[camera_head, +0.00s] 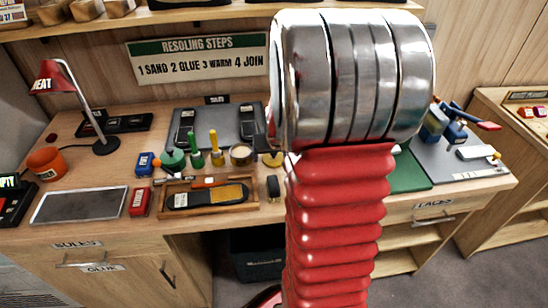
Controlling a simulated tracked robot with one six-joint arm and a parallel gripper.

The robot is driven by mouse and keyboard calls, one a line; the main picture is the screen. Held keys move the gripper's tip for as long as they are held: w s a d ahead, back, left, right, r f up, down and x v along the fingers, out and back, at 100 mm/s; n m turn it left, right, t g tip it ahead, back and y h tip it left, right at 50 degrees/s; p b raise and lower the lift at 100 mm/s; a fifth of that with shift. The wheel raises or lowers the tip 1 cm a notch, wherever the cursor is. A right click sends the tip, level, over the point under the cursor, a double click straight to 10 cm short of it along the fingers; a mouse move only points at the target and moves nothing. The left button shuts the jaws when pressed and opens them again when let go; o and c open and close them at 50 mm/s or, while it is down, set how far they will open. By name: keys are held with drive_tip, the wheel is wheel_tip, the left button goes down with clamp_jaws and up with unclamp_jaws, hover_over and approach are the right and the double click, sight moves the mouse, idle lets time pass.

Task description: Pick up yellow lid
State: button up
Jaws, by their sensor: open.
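A small round yellow piece (271,159), which looks like the yellow lid, lies on the bench just left of my arm. My arm partly covers it or stands very close in front of it. An open round tin (241,155) with tan contents stands to its left. My arm's red ribbed sleeve and silver rings fill the middle of the picture. My gripper's fingers do not show; the arm's own bulk hides that area.
A green mat (408,173) and blue tools lie right of my arm.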

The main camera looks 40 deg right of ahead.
idle(0.4)
drive_tip(key=c, duration=1.1)
